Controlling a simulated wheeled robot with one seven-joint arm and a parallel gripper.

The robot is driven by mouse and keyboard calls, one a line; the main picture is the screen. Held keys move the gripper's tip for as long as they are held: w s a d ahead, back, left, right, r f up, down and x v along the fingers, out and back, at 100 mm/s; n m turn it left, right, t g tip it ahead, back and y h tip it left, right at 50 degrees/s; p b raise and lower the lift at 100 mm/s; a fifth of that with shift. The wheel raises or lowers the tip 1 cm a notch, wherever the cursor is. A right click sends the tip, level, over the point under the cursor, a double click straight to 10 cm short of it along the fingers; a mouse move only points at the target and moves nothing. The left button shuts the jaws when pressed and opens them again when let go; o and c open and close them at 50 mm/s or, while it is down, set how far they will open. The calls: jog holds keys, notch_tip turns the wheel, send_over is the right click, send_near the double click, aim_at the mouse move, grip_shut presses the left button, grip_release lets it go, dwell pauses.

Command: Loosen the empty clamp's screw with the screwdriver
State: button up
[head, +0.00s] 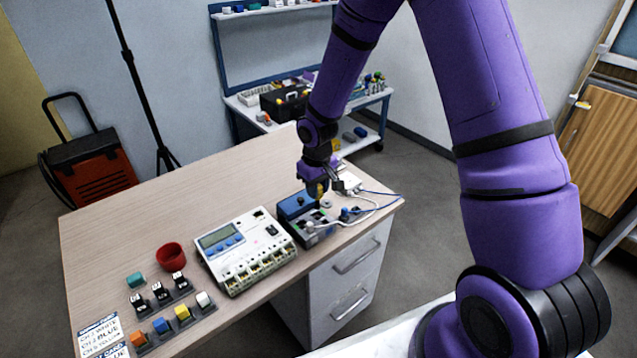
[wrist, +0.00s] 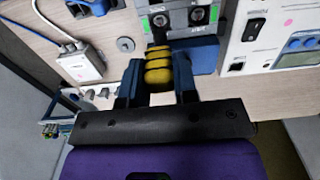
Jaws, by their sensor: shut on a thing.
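My gripper (wrist: 157,85) is shut on the yellow ribbed handle of the screwdriver (wrist: 158,66). In the head view my gripper (head: 320,182) is above the right part of the table, with the yellow handle (head: 317,189) below it. The clamp block (head: 292,206) is blue and grey. In the wrist view the grey clamp block (wrist: 178,20) is just beyond the handle, with two dark round screw or socket spots on its face. The screwdriver's tip is hidden, and I cannot tell whether it touches a screw. Which clamp is empty is not clear.
A white metering device (head: 246,250) stands left of the clamp block. A white box (wrist: 82,64) with white and blue cables lies on the other side. A red bowl (head: 170,256) and racks of coloured connectors (head: 172,322) are at the table's left. The table's back left is clear.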

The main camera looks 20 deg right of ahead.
jog(key=shift+f, duration=0.85)
jog(key=shift+f, duration=1)
dwell(2.4)
